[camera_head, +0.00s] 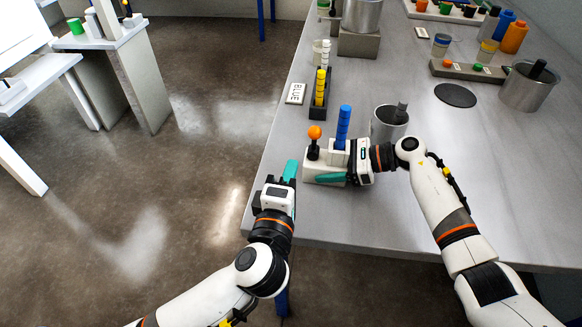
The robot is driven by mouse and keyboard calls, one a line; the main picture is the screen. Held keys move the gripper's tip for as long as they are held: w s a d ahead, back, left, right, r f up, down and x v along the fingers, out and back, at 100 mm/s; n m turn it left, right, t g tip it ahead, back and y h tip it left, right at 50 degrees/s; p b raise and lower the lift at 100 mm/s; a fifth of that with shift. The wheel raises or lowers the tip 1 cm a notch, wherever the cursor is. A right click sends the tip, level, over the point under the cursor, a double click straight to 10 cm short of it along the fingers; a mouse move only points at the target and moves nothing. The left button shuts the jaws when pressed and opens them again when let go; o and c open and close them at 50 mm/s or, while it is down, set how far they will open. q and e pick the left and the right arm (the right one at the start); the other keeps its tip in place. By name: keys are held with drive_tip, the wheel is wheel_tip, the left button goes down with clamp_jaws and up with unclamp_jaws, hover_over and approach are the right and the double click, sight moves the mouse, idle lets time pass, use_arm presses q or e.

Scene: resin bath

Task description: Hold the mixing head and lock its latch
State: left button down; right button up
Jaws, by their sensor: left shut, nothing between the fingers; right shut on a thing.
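The mixing head appears to be the pale block unit (340,157) near the table's left front edge, with a blue segmented column (343,124) standing up from it. Beside the column, a dark lever with an orange ball knob (314,132) stands roughly upright; it looks like the latch. My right gripper (332,177) reaches in from the right and is shut on the mixing head; its teal finger lies along the near side, and the grip itself is partly hidden. My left gripper (291,169) is shut and empty, just left of the unit and apart from the knob.
A metal beaker (386,127) with a dark stick stands close behind my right wrist. A black disc (456,95) and a metal pot (527,90) stand right. The table's front right is clear.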

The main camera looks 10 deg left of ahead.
drive_tip(key=o, duration=1.3)
